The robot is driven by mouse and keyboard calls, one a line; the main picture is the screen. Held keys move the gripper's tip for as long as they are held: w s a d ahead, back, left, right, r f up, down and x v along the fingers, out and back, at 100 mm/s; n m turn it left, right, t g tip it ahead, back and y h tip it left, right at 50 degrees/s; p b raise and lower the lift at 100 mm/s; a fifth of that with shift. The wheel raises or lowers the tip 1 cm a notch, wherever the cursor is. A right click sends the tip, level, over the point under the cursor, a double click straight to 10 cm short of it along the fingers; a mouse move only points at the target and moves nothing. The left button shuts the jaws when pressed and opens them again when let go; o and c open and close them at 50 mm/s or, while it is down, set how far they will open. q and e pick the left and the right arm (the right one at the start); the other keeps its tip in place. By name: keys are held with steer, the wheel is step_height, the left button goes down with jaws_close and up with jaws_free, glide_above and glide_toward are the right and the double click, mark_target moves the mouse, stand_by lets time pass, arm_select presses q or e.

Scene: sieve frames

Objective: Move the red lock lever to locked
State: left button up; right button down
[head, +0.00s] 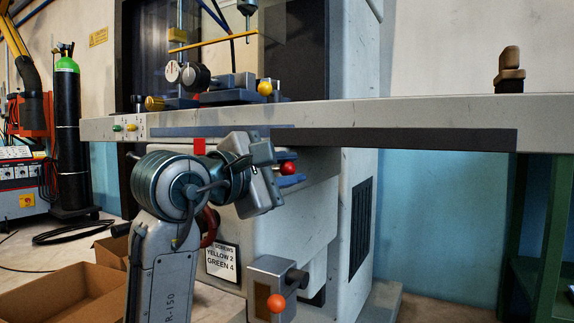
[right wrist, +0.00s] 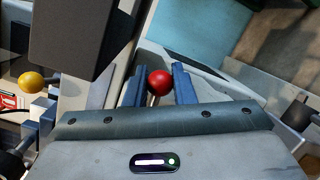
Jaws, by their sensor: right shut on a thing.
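The red lock lever shows as a round red knob (head: 288,167) under the front edge of the machine table, and as a red ball on a thin pale stem in the right wrist view (right wrist: 159,82). My right gripper (right wrist: 158,88) is shut on it, with one blue finger on each side of the ball and stem. In the head view the right gripper (head: 283,180) partly hides the lever below the table edge. The lever's pivot and any lock marking are hidden. My left gripper is in neither view.
The long grey table (head: 440,110) runs just above my right gripper. A yellow knob (head: 265,88) stands on it. An orange-red knob (head: 277,303) sits on a box (head: 262,280) lower down. A sign (head: 222,260) reads "SCREWS YELLOW 2 GREEN 4". An open cardboard box (head: 60,275) lies at left.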

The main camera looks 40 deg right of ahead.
steer(key=p, duration=0.1)
steer(key=m+p, duration=0.1)
steer(key=shift+f+m+p, duration=0.25)
steer(key=shift+m+p, duration=0.05)
steer(key=shift+f+m+y, duration=0.25)
steer(key=shift+m+y, duration=0.05)
steer(key=shift+w+f+m+y, duration=0.1)
steer(key=shift+f+m+y, duration=0.2)
steer(key=shift+f+m, duration=0.35)
steer(key=shift+w+a+f+m, duration=0.15)
steer(key=shift+f+m, duration=0.15)
steer(key=shift+m, duration=0.35)
steer(key=shift+w+d+f+m, duration=0.1)
steer(key=shift+f+m, duration=0.2)
steer(key=shift+m, duration=0.3)
steer(key=shift+a, duration=0.1)
steer(key=c, duration=1.3)
jaws_free()
steer(key=shift+o, duration=0.2)
